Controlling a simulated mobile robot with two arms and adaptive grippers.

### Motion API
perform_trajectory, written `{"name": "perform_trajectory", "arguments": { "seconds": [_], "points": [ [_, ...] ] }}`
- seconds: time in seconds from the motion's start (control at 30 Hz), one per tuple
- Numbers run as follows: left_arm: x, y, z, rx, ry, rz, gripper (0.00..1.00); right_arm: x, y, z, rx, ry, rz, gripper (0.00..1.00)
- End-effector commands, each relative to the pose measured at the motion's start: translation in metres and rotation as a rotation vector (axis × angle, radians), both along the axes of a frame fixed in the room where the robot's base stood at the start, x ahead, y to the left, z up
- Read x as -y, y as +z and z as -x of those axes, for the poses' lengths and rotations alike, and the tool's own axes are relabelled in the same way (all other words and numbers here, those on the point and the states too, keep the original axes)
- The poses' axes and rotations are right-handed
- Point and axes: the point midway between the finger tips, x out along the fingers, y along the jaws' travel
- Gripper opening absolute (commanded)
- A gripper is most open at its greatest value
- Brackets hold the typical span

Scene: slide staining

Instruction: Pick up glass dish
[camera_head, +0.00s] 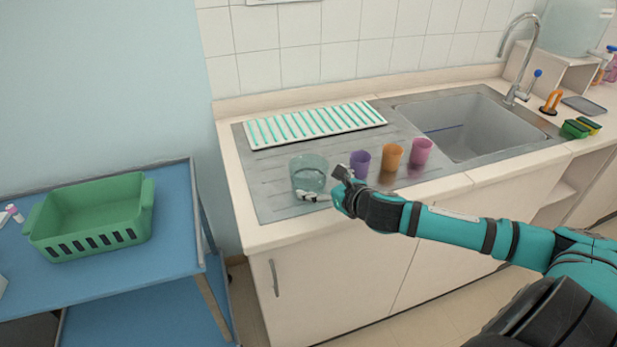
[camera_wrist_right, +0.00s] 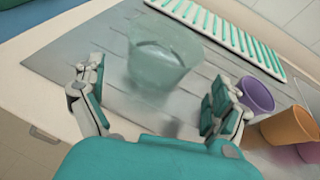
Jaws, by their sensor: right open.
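The glass dish (camera_head: 309,174) is a clear, greenish, round vessel standing upright on the ribbed metal drainboard, left of the coloured cups. It also shows in the right wrist view (camera_wrist_right: 165,55), ahead of the fingers. My right gripper (camera_head: 325,184) is open and empty at the near right side of the dish. In the right wrist view its two fingers (camera_wrist_right: 152,95) are spread wide, with the dish just beyond the gap between them. I cannot tell whether a finger touches the glass. My left gripper is not in view.
Purple (camera_head: 360,163), orange (camera_head: 390,159) and pink (camera_head: 420,152) cups stand close to the right of my gripper. A white and green slotted rack (camera_head: 316,138) lies behind the dish. The sink (camera_head: 468,127) is to the right. A green basket (camera_head: 92,217) stands on a blue cart (camera_head: 172,255) at left.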

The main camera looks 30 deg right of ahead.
Motion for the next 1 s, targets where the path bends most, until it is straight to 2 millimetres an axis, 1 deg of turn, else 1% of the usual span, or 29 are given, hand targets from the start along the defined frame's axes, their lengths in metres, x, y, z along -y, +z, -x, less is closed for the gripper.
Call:
{"name": "perform_trajectory", "arguments": {
  "seconds": [0.03,0.17,0.27,0.4,0.5,0.6,0.83,1.0],
  "points": [
    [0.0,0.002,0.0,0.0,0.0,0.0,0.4,0.0,0.0,-0.006,0.002,-0.001,-0.004,1.0],
    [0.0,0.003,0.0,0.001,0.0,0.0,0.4,0.0,-0.004,-0.012,0.001,0.001,0.0,1.0],
    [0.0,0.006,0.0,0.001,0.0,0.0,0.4,0.0,-0.008,-0.02,0.001,0.0,-0.003,1.0],
    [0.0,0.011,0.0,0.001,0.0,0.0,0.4,0.002,-0.017,-0.039,0.001,-0.001,-0.005,1.0],
    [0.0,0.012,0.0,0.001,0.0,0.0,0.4,0.003,-0.023,-0.051,0.001,-0.001,-0.003,1.0],
    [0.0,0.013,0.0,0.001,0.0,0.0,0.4,0.003,-0.026,-0.057,0.001,0.001,0.0,1.0],
    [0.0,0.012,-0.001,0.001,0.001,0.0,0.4,0.003,-0.027,-0.058,0.0,0.001,0.001,1.0],
    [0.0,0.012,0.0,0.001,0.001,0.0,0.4,0.003,-0.027,-0.057,0.0,0.001,0.001,0.78]
  ]
}}
